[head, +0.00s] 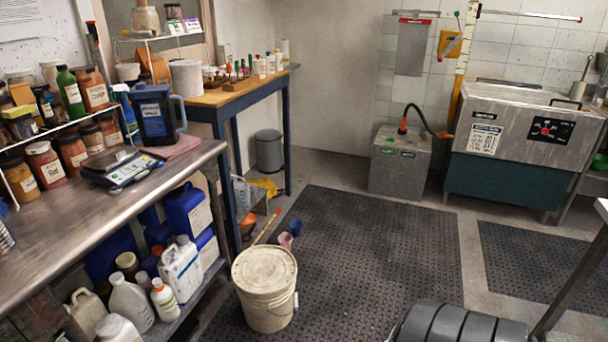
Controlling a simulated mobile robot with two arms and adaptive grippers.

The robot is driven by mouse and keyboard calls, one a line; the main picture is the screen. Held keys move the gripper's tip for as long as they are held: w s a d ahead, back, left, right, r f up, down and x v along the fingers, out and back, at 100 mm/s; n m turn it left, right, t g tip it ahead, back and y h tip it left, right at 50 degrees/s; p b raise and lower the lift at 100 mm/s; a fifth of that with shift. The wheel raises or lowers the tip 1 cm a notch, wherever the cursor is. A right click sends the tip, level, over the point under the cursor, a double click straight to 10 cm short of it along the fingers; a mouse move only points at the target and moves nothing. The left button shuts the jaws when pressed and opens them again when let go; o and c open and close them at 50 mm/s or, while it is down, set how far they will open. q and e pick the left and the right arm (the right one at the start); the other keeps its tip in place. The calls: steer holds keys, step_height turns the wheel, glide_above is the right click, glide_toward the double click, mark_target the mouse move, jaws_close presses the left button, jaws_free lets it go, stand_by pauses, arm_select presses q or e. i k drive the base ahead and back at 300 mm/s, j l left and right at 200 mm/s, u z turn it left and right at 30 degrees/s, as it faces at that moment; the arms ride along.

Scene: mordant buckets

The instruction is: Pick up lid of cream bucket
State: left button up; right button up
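A cream bucket (265,308) stands upright on the dark floor mat, left of the picture's middle near the bottom. Its round cream lid (264,268) lies on top and covers the opening. The lid looks stained and level. A wire handle hangs at the bucket's right side. Neither of my grippers shows in the head view, and nothing is seen touching the lid.
A metal bench (120,205) with bottles and jugs below stands close left of the bucket. A stick (268,225) and small cups (285,240) are just behind it. A steel machine (520,145) stands at back right.

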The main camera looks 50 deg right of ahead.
mark_target(264, 271)
steer(key=z, duration=1.4)
steer(key=u, duration=0.25)
steer(key=i+l+u, duration=0.2)
steer(key=u, duration=0.25)
steer(key=i+l+u, duration=0.1)
steer(key=l+u, duration=0.3)
steer(key=i+l+u, duration=0.1)
steer(key=l+u, duration=0.15)
steer(key=u, duration=0.2)
